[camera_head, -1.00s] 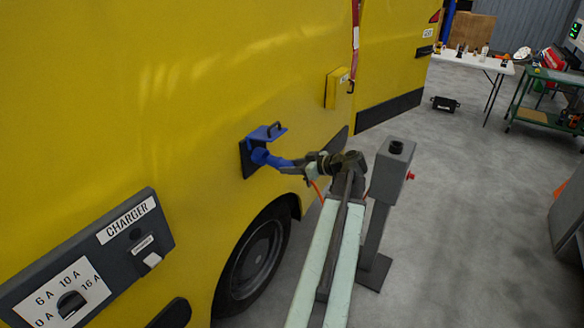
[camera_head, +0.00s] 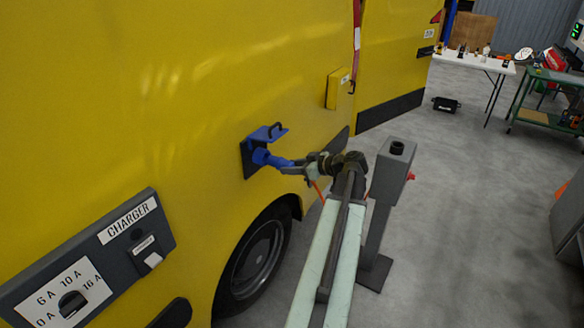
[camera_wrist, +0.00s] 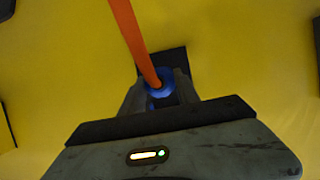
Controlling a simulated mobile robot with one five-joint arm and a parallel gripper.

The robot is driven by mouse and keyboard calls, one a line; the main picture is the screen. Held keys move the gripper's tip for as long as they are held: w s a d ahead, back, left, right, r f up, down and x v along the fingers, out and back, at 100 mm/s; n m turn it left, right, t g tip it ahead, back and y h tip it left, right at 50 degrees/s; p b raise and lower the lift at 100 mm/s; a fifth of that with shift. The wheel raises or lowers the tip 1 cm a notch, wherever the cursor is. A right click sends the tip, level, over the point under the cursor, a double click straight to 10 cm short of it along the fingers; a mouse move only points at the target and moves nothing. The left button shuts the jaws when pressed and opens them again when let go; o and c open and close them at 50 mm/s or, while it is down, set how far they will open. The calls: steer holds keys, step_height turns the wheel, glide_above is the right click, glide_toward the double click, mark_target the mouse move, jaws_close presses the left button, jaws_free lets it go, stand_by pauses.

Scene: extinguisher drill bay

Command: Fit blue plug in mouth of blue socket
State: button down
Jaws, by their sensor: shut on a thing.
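The blue socket (camera_head: 262,134) is on a dark plate on the yellow van's side, its lid raised. My gripper (camera_head: 293,166) is shut on the blue plug (camera_head: 278,161), which points left at the socket just under the lid. The plug's front end meets or overlaps the blue of the socket, and I cannot tell how deep it sits in the mouth. In the wrist view the plug's round blue back (camera_wrist: 160,82) shows between my fingers, with an orange cable (camera_wrist: 134,38) running from it. The mouth is hidden.
A grey post (camera_head: 388,190) with a red button stands close right of my arm. The charger panel (camera_head: 125,225) and a wheel (camera_head: 255,258) are at the lower left. A yellow box (camera_head: 338,88) is on the van above. Open floor lies to the right.

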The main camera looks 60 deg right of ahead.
mark_target(279, 162)
steer(key=shift+w, duration=2.65)
stand_by(0.4)
steer(key=c, duration=0.8)
jaws_free()
steer(key=p+v, duration=0.3)
steer(key=v, duration=0.4)
steer(key=shift+s+r, duration=0.2)
steer(key=shift+s, duration=0.25)
